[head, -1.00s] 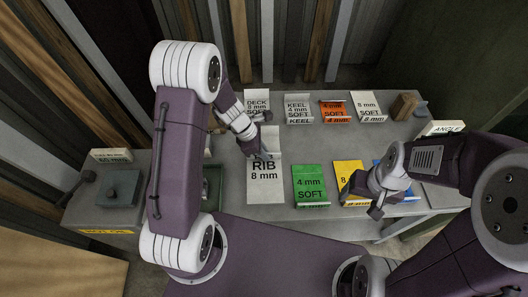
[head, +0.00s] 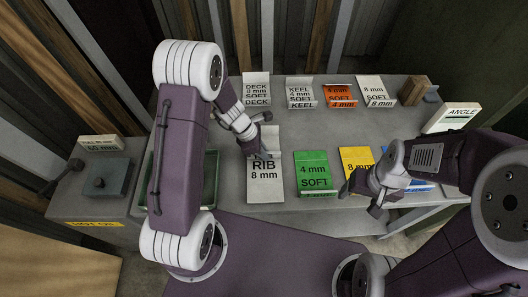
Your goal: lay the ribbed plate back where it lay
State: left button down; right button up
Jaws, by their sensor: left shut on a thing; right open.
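The ribbed plate (head: 265,188) is a white plate lettered RIB 8 mm, at the front of the grey bench, left of the green plate. My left gripper (head: 260,148) is shut on its far end. The plate is at or just above the bench top; I cannot tell if it touches. My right gripper (head: 362,198) is open and empty, over the front edge by the yellow plate (head: 356,160) and partly covering it.
The green plate (head: 313,165) lies right of the ribbed plate. A blue plate (head: 420,186) is mostly behind my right gripper. DECK (head: 257,88), KEEL (head: 300,93), orange (head: 340,95) and white (head: 376,92) plates stand in the back row. The bench middle (head: 330,127) is clear.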

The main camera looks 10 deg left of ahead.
aim_at(270, 152)
pick_arm(q)
jog(key=c, duration=1.4)
grip_release()
jog(key=shift+c, duration=0.2)
jog(key=o, duration=0.5)
notch_tip(270, 152, up, 5)
jog(key=p, duration=0.5)
